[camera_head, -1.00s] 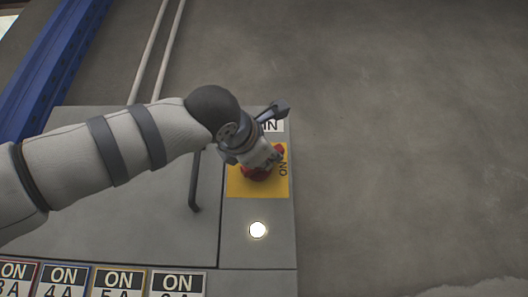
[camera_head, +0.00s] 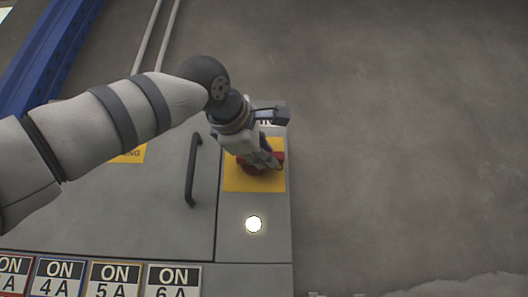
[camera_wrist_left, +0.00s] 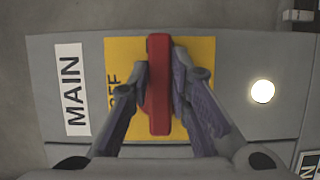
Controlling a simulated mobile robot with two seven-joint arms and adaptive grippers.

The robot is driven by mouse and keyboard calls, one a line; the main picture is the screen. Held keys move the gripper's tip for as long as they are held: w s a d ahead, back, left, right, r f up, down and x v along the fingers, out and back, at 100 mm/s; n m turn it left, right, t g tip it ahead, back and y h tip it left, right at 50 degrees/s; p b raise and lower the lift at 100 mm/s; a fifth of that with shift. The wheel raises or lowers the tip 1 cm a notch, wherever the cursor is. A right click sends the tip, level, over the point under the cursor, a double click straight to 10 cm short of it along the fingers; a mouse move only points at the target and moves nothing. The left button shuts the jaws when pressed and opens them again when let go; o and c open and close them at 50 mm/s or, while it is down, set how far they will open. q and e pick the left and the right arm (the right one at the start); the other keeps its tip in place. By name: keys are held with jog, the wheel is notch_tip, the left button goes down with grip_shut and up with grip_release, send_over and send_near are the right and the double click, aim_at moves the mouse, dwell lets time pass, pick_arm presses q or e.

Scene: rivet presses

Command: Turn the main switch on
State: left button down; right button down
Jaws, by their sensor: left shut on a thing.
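The main switch is a red rotary handle (camera_head: 250,169) on a yellow plate (camera_head: 238,183), on the right part of a grey cabinet. My left gripper (camera_head: 267,160) reaches it from above and covers much of it in the head view. In the left wrist view, the red handle (camera_wrist_left: 159,110) stands upright in the picture between the two fingers of the gripper (camera_wrist_left: 160,72), which are shut on it. Part of "OFF" shows on the yellow plate (camera_wrist_left: 122,52) beside the handle. My right gripper is not in view.
A lit white lamp (camera_head: 253,224) sits below the switch. A dark door handle (camera_head: 193,170) is to the left. Several ON labels (camera_head: 115,277) line the bottom edge. Bare grey floor or wall (camera_head: 410,150) lies to the right.

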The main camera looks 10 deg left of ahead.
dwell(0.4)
pick_arm(q)
jog(key=c, duration=1.5)
grip_release()
jog(key=s, duration=0.4)
jog(key=s+a, duration=0.1)
jog(key=s, duration=0.7)
jog(key=shift+a, duration=0.25)
